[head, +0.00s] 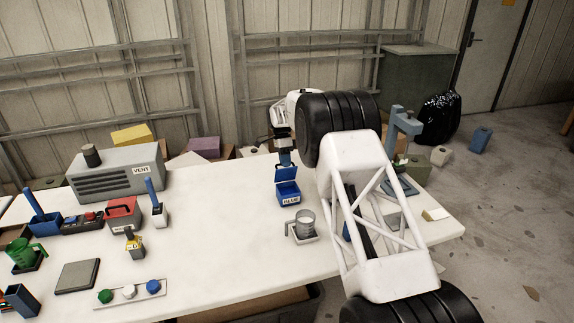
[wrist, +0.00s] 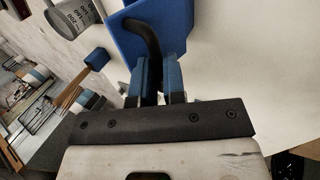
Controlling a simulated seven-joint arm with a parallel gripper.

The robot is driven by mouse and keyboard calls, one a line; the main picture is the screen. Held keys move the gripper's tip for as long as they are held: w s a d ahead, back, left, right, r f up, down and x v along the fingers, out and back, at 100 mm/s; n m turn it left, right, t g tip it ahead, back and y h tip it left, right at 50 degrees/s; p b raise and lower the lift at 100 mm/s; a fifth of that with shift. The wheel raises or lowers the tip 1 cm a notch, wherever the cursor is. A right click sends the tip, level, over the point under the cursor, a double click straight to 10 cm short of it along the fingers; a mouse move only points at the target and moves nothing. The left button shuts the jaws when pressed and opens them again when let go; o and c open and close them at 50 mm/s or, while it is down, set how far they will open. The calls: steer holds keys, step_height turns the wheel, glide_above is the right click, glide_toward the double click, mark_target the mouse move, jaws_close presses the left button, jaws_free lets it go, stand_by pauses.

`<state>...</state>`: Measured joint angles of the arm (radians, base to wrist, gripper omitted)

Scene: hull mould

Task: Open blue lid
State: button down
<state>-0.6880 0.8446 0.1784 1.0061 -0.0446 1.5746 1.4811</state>
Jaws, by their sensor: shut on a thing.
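The small blue box (head: 288,196), with a white BLUE label on its front, stands on the white table near the centre of the head view. Its blue lid (head: 287,173) is raised and tilted up at the back, and the dark blue inside of the box shows. My gripper (head: 285,158) is just behind and above the lid. In the wrist view, the blue fingers of my gripper (wrist: 160,68) are closed on a black curved handle (wrist: 147,36) on the blue lid (wrist: 178,28). The handle's lower end is hidden between the fingers.
My white arm covers the table to the right. A grey VENT box (head: 118,181) and a red toolbox (head: 122,214) stand left. Bare table lies between.

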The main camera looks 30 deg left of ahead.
steer(key=w+a+f, duration=0.3)
steer(key=a+f, duration=0.1)
steer(key=shift+w, duration=0.35)
steer(key=c, duration=1.8)
jaws_free()
steer(key=shift+c, duration=0.2)
steer(key=shift+f, duration=0.2)
steer(key=o, duration=0.7)
steer(key=shift+o, duration=0.3)
steer(key=shift+w+r, duration=0.15)
steer(key=shift+r, duration=0.45)
steer(key=shift+c, duration=0.3)
steer(key=shift+a+r, duration=0.1)
